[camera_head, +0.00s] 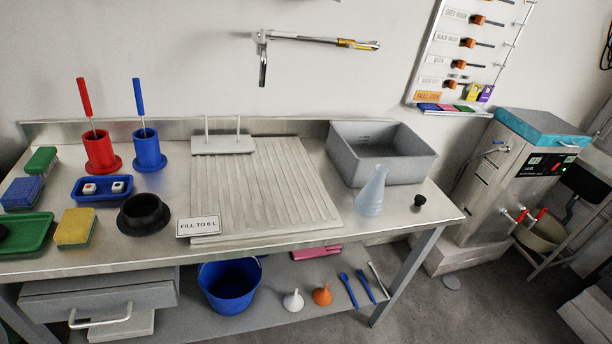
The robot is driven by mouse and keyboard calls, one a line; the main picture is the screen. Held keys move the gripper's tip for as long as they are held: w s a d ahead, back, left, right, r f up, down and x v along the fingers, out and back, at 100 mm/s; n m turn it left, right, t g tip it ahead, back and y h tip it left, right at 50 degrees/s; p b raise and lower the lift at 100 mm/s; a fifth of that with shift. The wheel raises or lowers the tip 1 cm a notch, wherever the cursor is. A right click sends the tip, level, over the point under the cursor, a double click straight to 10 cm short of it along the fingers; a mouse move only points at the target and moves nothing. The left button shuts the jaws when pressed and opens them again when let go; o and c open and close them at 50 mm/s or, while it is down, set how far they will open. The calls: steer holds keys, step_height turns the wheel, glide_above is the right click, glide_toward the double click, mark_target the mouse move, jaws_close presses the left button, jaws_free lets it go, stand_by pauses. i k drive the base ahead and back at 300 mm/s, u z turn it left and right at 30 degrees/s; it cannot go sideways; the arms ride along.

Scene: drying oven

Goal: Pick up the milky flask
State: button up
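The milky flask (371,194) is a translucent, pale bluish-white cone with a narrow neck. It stands upright on the steel bench (295,254), near the bench's right front edge. It is in front of the grey basin (384,168) and overlaps its lower wall in the picture. A small black stopper-like piece (420,201) is on the bench to its right. My gripper does not show in this view.
A ribbed draining board (270,185) lies left of the flask, with a "FILL TO 5 L" sign (198,227) at its front. Red (100,152) and blue (149,150) brush holders stand farther left. A steel machine (510,180) stands right of the bench.

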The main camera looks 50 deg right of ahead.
mark_target(369, 201)
steer(key=z, duration=0.2)
steer(key=i, duration=1.25)
steer(key=z, duration=0.8)
